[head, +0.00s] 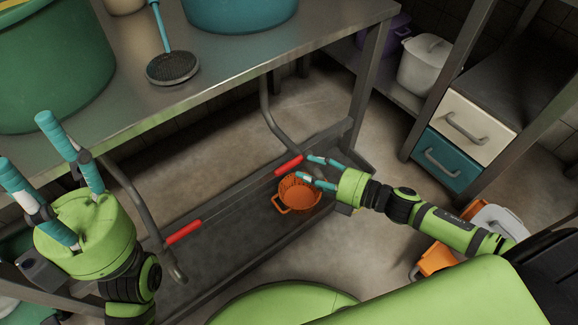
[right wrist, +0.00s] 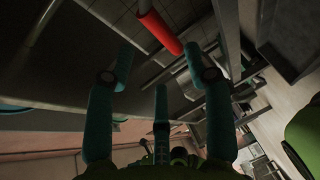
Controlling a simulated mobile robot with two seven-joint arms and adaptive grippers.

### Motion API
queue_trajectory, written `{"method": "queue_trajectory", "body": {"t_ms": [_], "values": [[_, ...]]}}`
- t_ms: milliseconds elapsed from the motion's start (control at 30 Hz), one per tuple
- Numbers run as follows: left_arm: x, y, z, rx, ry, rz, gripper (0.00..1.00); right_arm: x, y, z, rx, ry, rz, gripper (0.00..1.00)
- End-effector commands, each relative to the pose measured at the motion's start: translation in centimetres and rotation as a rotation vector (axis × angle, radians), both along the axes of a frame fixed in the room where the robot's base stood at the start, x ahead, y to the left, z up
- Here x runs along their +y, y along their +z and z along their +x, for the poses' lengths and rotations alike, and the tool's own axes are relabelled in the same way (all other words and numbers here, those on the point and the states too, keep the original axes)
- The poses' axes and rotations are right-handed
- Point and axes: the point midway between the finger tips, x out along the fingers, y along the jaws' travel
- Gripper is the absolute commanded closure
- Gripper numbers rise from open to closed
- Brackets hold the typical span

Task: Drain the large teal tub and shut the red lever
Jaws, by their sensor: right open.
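A teal tub (head: 240,12) stands on the steel table at the top of the head view, its upper part cut off. Two bent grey pipes with red lever grips hang below the table edge: the right red lever (head: 289,165) and the left red lever (head: 184,231). My right gripper (head: 316,171) is open just right of the right red lever. In the right wrist view a red grip (right wrist: 158,30) lies just beyond the open fingers (right wrist: 156,75); I cannot tell whether they touch. My left gripper (head: 45,160) is open and empty at the left.
A large green tub (head: 45,65) and a round black strainer (head: 172,67) are on the table. An orange basket (head: 298,196) sits in the metal trough (head: 225,240) below. A drawer unit (head: 470,120) and white pot (head: 424,65) stand at the right. The floor between is clear.

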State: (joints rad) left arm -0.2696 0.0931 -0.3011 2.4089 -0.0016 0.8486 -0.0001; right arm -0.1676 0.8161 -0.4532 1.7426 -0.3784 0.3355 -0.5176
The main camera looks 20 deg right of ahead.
Motion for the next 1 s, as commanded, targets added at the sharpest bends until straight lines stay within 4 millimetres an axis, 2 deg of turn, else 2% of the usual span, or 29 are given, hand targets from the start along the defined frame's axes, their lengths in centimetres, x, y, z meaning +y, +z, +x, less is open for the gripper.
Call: {"method": "queue_trajectory", "body": {"t_ms": [33,133,533,933,967,1000], "values": [[0.1,-0.1,0.0,-0.006,0.001,-0.003,0.54,-0.4,-0.5,0.2,-0.001,-0.002,-0.023,0.48],[0.1,0.0,0.0,-0.019,0.001,-0.004,0.54,-0.1,-0.8,0.9,-0.005,-0.003,-0.031,0.48],[-0.2,0.9,0.4,-0.081,0.005,0.003,0.54,3.5,-1.7,4.7,-0.004,-0.003,-0.026,0.48],[-0.2,1.2,0.4,-0.09,0.005,0.005,0.54,4.1,-1.7,5.2,0.0,-0.004,-0.024,0.48],[-0.2,1.2,0.4,-0.09,0.005,0.005,0.54,4.1,-1.7,5.2,-0.001,-0.004,-0.024,0.56],[-0.2,1.2,0.4,-0.09,0.005,0.005,0.54,4.1,-1.7,5.2,-0.001,-0.004,-0.024,0.72]]}}
